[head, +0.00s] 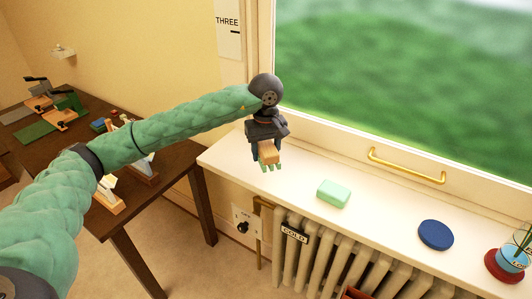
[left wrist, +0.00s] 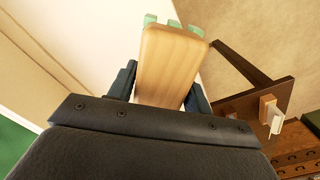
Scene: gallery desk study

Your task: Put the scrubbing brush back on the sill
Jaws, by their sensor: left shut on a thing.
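My left gripper (head: 267,145) is shut on the scrubbing brush (head: 269,154), a pale wooden block with green bristles pointing down. It holds the brush at the left part of the white window sill (head: 376,206). I cannot tell whether the bristles touch the sill or hang just above it. In the left wrist view the brush's wooden back (left wrist: 170,62) lies between the two dark fingers, with green bristle tips showing at its far end. My right gripper is in neither view.
On the sill are a light green block (head: 333,194), a blue disc (head: 435,235) and a red saucer (head: 503,267) with a blue pot (head: 512,258). A brass handle (head: 405,168) is on the window frame. A radiator (head: 340,257) stands below. A dark desk (head: 178,172) is at left.

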